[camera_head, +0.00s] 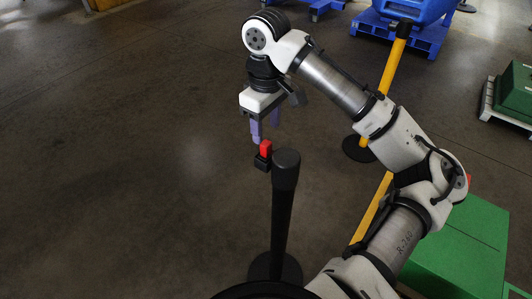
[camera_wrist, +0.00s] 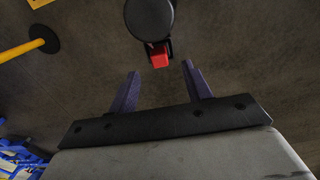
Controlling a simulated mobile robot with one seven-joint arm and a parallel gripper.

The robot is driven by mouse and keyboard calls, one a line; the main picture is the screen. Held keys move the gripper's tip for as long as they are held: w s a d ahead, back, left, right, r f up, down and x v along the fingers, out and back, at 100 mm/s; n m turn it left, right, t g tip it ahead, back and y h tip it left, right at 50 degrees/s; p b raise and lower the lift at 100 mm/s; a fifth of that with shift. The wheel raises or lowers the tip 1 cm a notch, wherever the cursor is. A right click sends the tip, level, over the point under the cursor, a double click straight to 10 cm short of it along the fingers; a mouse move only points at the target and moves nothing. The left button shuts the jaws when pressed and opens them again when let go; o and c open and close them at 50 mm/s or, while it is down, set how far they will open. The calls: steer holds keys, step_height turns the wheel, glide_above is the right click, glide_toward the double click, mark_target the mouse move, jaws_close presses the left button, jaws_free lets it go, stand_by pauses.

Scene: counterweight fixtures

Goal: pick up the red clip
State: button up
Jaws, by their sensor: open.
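The red clip (camera_head: 265,148) sits on a small black bracket at the upper left side of a black post (camera_head: 285,190). In the wrist view the red clip (camera_wrist: 159,56) shows beside the post's round top (camera_wrist: 149,17). My gripper (camera_head: 264,132) has purple fingers pointing down and is just above and slightly behind the clip in the head view. In the wrist view my gripper (camera_wrist: 160,72) is open, its two fingers apart, with the clip ahead of the gap between them. Nothing is between the fingers.
The black post stands on a round base (camera_head: 275,270). A yellow post (camera_head: 375,205) stands to the right behind my arm. Green boxes (camera_head: 455,250) are at the lower right, and a blue pallet (camera_head: 400,35) is at the back. The floor at left is clear.

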mark_target(266, 143)
steer(key=shift+w+f+p, duration=0.1)
steer(key=shift+f+p, duration=0.6)
steer(key=shift+f, duration=2.5)
jaws_close()
steer(key=shift+r, duration=0.1)
